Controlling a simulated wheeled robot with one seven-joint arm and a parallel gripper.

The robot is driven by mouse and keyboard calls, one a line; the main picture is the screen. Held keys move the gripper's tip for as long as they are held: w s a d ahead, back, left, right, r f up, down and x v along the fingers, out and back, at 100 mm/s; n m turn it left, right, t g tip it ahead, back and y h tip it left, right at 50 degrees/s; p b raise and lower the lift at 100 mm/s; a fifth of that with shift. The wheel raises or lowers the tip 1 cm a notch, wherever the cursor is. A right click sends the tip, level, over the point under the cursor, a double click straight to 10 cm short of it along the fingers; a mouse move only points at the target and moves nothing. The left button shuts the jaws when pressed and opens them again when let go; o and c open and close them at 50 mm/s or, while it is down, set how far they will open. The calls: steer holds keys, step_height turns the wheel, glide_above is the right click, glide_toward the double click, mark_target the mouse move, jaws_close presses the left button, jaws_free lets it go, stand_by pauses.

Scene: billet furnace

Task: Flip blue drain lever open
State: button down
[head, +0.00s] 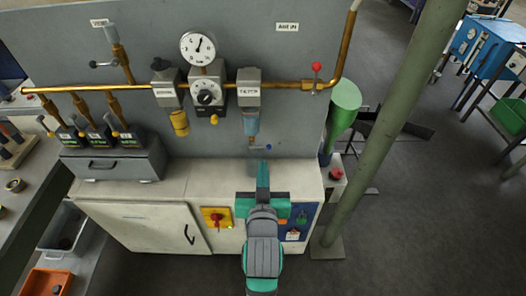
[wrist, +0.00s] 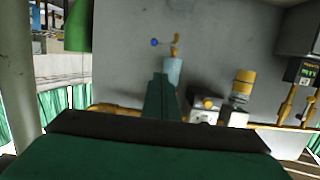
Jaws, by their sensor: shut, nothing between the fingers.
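The blue drain lever (head: 268,147) is a small blue knob on a thin rod. It sticks out to the right below the light-blue filter bowl (head: 250,124) in the head view. In the wrist view, which looks upside down, the blue knob (wrist: 154,42) sits left of a brass drain valve (wrist: 175,43), beyond the bowl (wrist: 173,71). My gripper (head: 263,165) is shut and empty, just below the lever in the head view. In the wrist view its green fingers (wrist: 160,80) point toward the lever, with a visible gap to the knob.
The grey panel carries a brass pipe (head: 140,88), a pressure gauge (head: 198,47), a regulator (head: 207,93) and a red-knobbed valve (head: 317,68). A white cabinet (head: 150,190) stands below.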

glide_toward(261, 147)
steer(key=w+r, duration=0.3)
steer(key=w, duration=0.2)
steer(key=f, duration=0.1)
steer(key=w+f, duration=0.1)
steer(key=f, duration=0.1)
steer(key=shift+w+d+f, duration=0.15)
steer(key=shift+w+d, duration=0.05)
steer(key=shift+d, duration=0.15)
